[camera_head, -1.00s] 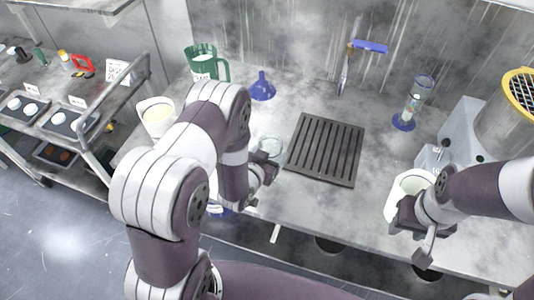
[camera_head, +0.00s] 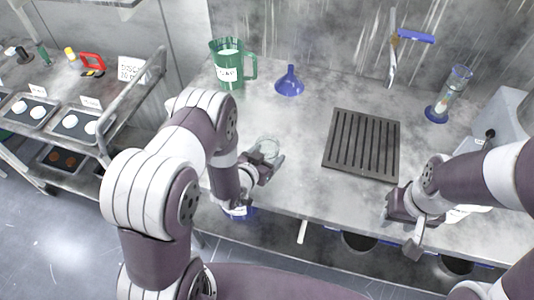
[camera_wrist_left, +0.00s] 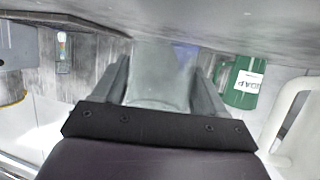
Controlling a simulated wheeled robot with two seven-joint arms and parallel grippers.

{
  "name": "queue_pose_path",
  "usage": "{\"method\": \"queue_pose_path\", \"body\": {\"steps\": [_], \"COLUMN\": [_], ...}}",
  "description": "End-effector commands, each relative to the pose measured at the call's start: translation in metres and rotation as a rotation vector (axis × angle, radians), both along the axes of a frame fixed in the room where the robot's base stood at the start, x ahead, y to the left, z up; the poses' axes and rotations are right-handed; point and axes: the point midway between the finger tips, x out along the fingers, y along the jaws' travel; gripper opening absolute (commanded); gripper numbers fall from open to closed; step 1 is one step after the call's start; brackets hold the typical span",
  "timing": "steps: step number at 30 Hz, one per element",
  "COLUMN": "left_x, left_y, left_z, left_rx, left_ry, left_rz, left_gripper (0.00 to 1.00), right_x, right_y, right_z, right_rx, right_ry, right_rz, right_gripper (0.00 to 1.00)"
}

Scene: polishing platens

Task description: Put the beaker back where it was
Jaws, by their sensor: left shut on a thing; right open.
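A clear glass beaker (camera_head: 268,147) is held by my left gripper (camera_head: 262,163) over the steel counter, left of the black slatted rack. I cannot tell whether its base touches the counter. In the left wrist view the beaker (camera_wrist_left: 160,72) fills the gap between the two fingers of my left gripper (camera_wrist_left: 160,88), which are shut on it. My right gripper (camera_head: 402,212) is open near the counter's front edge, below and right of the rack. No marked spot for the beaker is visible.
The black rack (camera_head: 362,145) lies mid-counter. A blue funnel (camera_head: 289,82) and a green jug (camera_head: 229,66) stand behind the beaker; the jug also shows in the left wrist view (camera_wrist_left: 243,84). A cylinder with a blue base (camera_head: 437,113) stands right. Counter between funnel and beaker is clear.

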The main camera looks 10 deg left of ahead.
Motion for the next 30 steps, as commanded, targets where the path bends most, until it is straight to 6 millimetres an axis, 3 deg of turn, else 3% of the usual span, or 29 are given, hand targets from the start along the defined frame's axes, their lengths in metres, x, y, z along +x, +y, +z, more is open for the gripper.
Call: {"method": "queue_pose_path", "body": {"steps": [3,30], "left_x": [0.0,0.0], "left_y": [0.0,0.0], "left_z": [-0.012,-0.022], "left_rx": [-0.001,-0.001], "left_ry": [-0.002,-0.002], "left_rz": [0.0,0.0], "left_gripper": [0.27,0.27], "right_x": [0.0,0.0], "right_y": [0.0,0.0], "right_z": [-0.011,-0.019], "right_rx": [0.0,0.0], "right_ry": [0.0,0.0], "right_rz": [0.0,0.0], "right_gripper": [0.43,0.43]}}
